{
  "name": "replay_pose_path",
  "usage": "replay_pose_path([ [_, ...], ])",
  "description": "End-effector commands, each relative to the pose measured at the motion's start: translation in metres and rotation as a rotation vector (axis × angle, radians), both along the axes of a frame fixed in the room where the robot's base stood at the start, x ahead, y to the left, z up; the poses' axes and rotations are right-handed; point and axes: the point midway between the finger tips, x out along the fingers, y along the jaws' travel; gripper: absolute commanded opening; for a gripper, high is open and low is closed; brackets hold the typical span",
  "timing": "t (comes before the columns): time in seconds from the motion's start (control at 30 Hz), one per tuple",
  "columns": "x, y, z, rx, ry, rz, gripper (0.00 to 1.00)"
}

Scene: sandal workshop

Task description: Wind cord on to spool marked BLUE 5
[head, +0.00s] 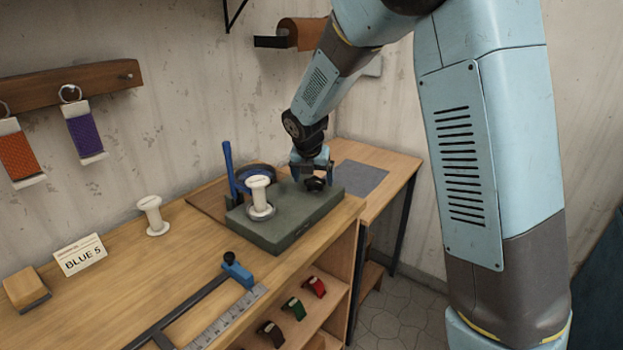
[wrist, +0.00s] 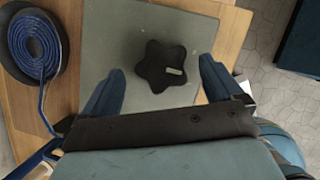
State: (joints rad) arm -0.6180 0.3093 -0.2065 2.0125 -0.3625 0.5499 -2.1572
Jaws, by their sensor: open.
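My gripper (head: 313,176) is open above the grey-green winder block (head: 325,205). In the wrist view its two blue fingers (wrist: 161,70) are apart, one on each side of a black star-shaped knob (wrist: 160,66), with gaps showing. A white, bare-looking spool (head: 258,195) stands upright on the block's left part. A blue cord coil (wrist: 38,45) lies in a dark round dish (wrist: 62,30), and a strand runs from it toward the lower left. The card reading BLUE 5 (head: 80,256) stands on the bench. Another white spool (head: 153,216) stands near the card.
A blue upright post (head: 229,170) stands left of the block. A clamp bar (head: 190,300) and a ruler (head: 228,318) lie at the bench front. A wooden block (head: 26,288) sits at left. Orange and purple webbing samples (head: 84,135) hang on the wall. Shelves below hold small coloured items.

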Motion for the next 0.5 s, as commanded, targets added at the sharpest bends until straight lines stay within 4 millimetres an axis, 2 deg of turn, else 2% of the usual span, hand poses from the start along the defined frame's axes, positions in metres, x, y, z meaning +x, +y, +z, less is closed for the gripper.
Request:
replay_pose_path([
  [0.13, 0.0028, -0.0011, -0.0072, 0.000, 0.000, 0.000, 0.93],
  [0.43, 0.0033, -0.0015, -0.0082, 0.000, -0.001, 0.000, 0.93],
  [0.5, 0.0033, -0.0015, -0.0081, 0.000, -0.001, 0.000, 0.87],
])
